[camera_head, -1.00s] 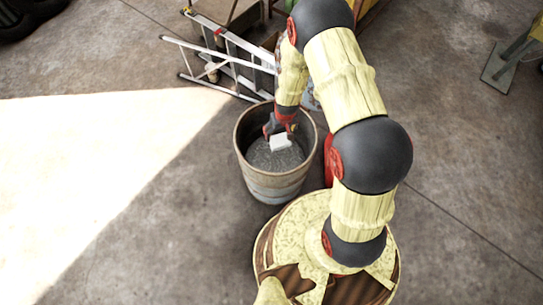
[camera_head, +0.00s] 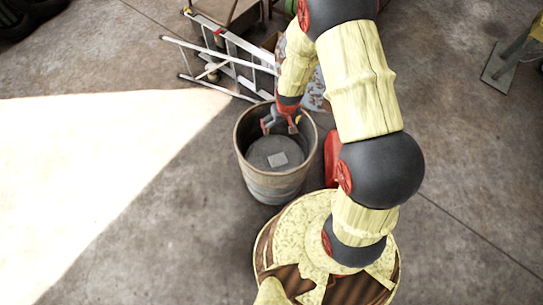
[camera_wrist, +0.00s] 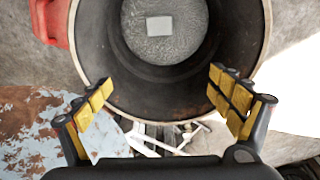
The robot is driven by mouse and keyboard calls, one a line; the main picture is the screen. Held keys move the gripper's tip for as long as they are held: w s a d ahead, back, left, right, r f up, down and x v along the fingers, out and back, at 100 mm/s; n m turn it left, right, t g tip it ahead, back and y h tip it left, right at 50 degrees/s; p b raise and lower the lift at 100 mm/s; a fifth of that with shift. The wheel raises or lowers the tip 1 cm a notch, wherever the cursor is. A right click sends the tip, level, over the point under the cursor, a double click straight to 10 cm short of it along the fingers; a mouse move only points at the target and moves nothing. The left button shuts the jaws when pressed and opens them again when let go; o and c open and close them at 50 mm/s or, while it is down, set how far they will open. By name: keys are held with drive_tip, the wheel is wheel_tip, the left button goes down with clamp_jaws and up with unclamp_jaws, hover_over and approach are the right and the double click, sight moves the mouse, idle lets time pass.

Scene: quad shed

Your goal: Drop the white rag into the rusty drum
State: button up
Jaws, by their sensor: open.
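The white rag (camera_head: 278,159) lies flat on the bottom inside the rusty drum (camera_head: 272,187). It looks greyish there and also shows in the wrist view (camera_wrist: 159,26), small and rectangular on the drum's floor. The drum stands upright on the concrete, and its rim and inner wall show in the wrist view (camera_wrist: 165,95). My gripper (camera_head: 281,123) is at the drum's far rim, above the opening. In the wrist view my gripper (camera_wrist: 163,88) has its two yellow-padded fingers wide apart with nothing between them.
An aluminium ladder (camera_head: 228,58) lies behind the drum. A red object (camera_head: 332,158) stands close to the drum's right side, also in the wrist view (camera_wrist: 49,21). The concrete floor to the left is clear, partly in bright sunlight.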

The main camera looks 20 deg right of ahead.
drive_tip(key=shift+s+r, duration=0.2)
drive_tip(key=shift+r, duration=1.05)
drive_tip(key=shift+s+r, duration=0.2)
drive_tip(key=shift+r, duration=1)
